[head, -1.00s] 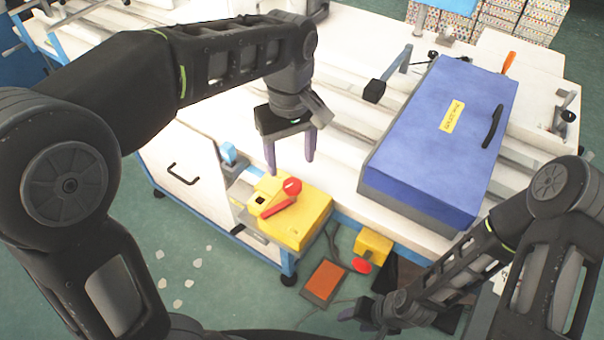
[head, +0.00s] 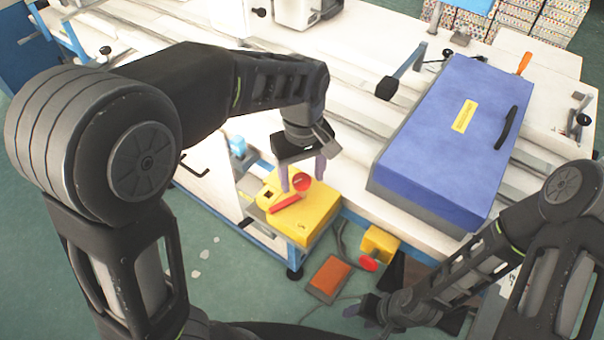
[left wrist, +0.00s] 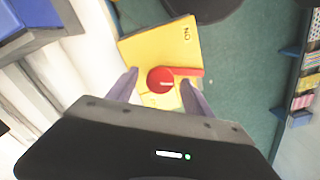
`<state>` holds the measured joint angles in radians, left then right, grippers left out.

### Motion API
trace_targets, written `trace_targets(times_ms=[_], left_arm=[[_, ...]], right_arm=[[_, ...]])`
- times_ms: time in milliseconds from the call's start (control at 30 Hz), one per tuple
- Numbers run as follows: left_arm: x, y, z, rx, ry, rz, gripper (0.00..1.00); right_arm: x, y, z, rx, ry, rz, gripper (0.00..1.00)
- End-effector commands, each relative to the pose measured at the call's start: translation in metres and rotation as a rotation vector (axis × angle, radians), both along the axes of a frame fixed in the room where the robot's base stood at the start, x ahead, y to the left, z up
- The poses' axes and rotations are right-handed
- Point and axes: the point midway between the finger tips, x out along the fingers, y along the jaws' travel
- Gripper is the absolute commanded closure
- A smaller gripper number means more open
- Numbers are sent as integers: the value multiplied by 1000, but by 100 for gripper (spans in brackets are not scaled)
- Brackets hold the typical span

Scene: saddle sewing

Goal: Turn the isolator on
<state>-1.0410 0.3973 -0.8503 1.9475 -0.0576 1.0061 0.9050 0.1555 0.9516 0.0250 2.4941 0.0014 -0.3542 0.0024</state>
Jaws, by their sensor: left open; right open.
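The isolator is a yellow box (head: 318,217) with a red rotary handle (head: 290,201) on its top, at the table's front edge in the head view. The left wrist view shows the yellow box (left wrist: 150,45), an "ON" mark near its far edge, and the round red knob (left wrist: 160,80) with its lever pointing right. My left gripper (head: 302,183) is open just above the handle. In the left wrist view its fingers (left wrist: 158,88) stand on either side of the knob; contact cannot be told. My right gripper (head: 362,307) is low at the front, away from the isolator.
A blue case (head: 450,140) lies on the white table to the right. A smaller yellow box (head: 379,243) with a red button and an orange pedal (head: 327,277) sit below the front edge. A blue block (head: 237,146) is left of the isolator.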

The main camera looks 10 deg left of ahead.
Motion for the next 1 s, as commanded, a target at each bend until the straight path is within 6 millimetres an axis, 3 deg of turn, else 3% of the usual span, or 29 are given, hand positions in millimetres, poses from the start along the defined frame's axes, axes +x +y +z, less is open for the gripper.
trace_targets(times_ms=[233, 900, 1000], left_arm=[[0, 0, -1, 0, 0, 1, 40], [0, 0, 0, 0, 0, 1, 95], [0, 0, 0, 0, 0, 1, 100]], right_arm=[[0, 0, 0, 0, 0, 0, 49], [0, 0, 0, 0, 0, 0, 49], [0, 0, 0, 0, 0, 0, 49]])
